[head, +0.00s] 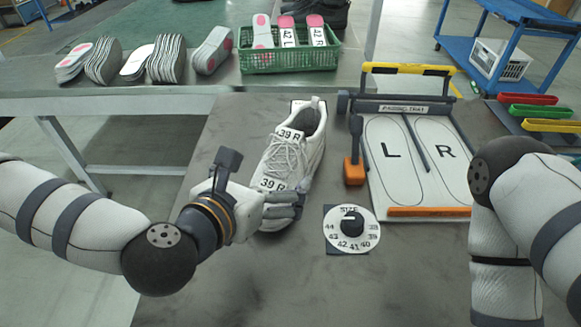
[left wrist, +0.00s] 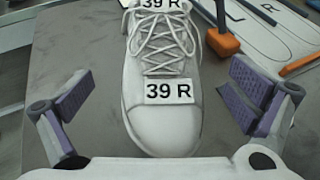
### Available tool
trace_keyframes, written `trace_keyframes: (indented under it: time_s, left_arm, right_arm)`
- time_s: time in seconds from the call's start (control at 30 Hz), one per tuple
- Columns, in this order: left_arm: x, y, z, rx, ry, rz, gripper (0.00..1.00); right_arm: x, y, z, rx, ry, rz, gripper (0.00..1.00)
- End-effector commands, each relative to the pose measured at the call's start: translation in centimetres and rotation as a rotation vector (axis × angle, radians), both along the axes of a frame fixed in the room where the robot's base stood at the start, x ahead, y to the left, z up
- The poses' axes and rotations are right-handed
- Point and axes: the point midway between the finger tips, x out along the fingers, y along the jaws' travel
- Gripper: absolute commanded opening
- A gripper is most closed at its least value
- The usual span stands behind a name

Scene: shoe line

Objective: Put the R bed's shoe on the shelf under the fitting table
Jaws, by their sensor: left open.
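A white lace-up shoe (head: 297,150) lies on the grey table (head: 220,290), toe towards me, with labels reading "39 R". It lies left of the tray, not on a bed. My left gripper (head: 283,205) is at its toe. In the left wrist view the two purple-padded fingers stand apart on either side of the shoe (left wrist: 165,120), with gaps to it. The R bed (head: 440,160) and the L bed (head: 390,160) are flat white outlines with no shoe on them. My right arm shows at the right, its gripper out of frame. No shelf under the table is visible.
A size dial (head: 352,240) stands right of the toe. Behind are a green basket (head: 290,60) and several insoles (head: 165,58). Coloured bars (head: 530,112) lie at the right. The table's front left is clear.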

Motion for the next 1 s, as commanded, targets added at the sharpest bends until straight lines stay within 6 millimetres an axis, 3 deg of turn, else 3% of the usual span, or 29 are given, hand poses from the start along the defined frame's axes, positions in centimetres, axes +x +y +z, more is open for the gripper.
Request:
trace_keyframes:
  time_s: [0.4,0.67,0.7,0.97,1.0]
  left_arm:
    - [5.9,-2.9,-1.6,-0.001,-0.016,-0.002,1.00]
    - [6.7,-3.2,-1.8,-0.001,-0.017,-0.005,1.00]
    - [6.7,-3.2,-1.8,-0.001,-0.017,-0.005,0.98]
    - [6.7,-3.2,-1.8,-0.001,-0.017,-0.005,0.39]
    - [6.7,-3.2,-1.7,-0.002,-0.019,-0.005,0.37]
  right_arm:
    - [-0.1,0.0,-0.2,0.000,0.003,0.000,0.98]
    - [-0.1,0.0,-0.2,0.000,0.005,0.000,0.98]
    - [-0.1,0.0,-0.2,0.000,0.005,0.001,0.98]
    - [-0.1,0.0,-0.2,0.000,0.004,0.001,0.98]
    - [-0.1,0.0,-0.2,0.000,0.004,0.001,0.98]
